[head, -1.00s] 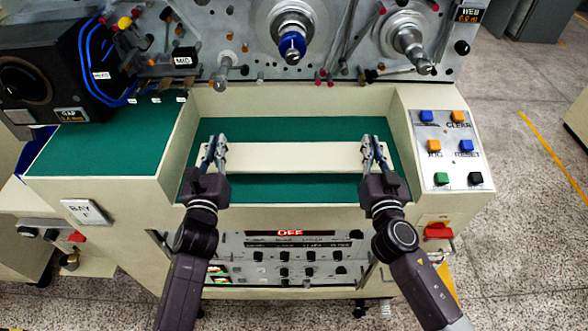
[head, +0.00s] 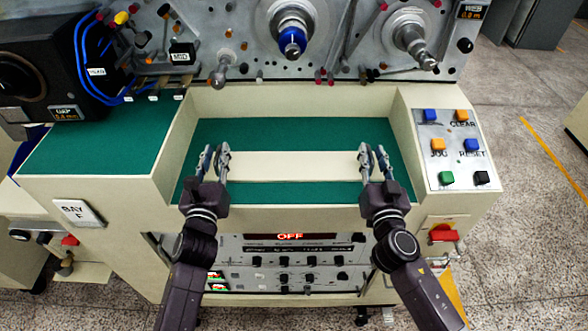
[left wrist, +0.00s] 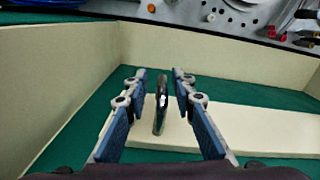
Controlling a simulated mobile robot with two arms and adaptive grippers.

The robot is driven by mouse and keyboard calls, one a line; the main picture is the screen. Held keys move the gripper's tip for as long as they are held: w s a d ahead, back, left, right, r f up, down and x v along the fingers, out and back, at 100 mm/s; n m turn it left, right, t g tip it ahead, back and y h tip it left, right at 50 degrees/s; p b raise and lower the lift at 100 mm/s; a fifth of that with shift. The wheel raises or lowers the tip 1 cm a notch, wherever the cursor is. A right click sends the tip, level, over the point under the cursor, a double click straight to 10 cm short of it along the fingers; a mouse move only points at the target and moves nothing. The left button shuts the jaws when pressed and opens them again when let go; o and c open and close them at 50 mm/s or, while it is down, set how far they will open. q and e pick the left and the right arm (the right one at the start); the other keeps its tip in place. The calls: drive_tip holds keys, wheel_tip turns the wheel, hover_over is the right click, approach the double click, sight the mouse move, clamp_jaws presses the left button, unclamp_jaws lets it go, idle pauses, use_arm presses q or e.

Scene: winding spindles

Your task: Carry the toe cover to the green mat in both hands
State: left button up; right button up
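The toe cover (head: 293,167) is a long cream panel lying lengthwise across the green mat (head: 290,132) in the machine's recess. It also shows in the left wrist view (left wrist: 275,122), with a dark upright handle (left wrist: 160,108) near its end. My left gripper (head: 213,150) is at the cover's left end. In the left wrist view its fingers (left wrist: 159,76) stand apart on both sides of the handle, with gaps. My right gripper (head: 374,150) is at the cover's right end with its fingers spread. The handle there is hidden among the fingers.
Cream walls (head: 180,150) enclose the recess. A button panel (head: 447,148) is on the right, and a second green surface (head: 95,150) is on the left. Spindles (head: 292,42) and rollers stick out above the recess. Mat is bare behind the cover.

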use_arm(q)
drive_tip(key=shift+s+d, duration=0.1)
use_arm(e)
drive_tip(key=shift+a, duration=0.1)
use_arm(q)
drive_tip(key=shift+s, duration=0.35)
use_arm(e)
drive_tip(key=shift+s, duration=0.1)
use_arm(q)
drive_tip(key=s, duration=1.1)
use_arm(e)
drive_tip(key=s, duration=1.2)
drive_tip(key=shift+w, duration=0.1)
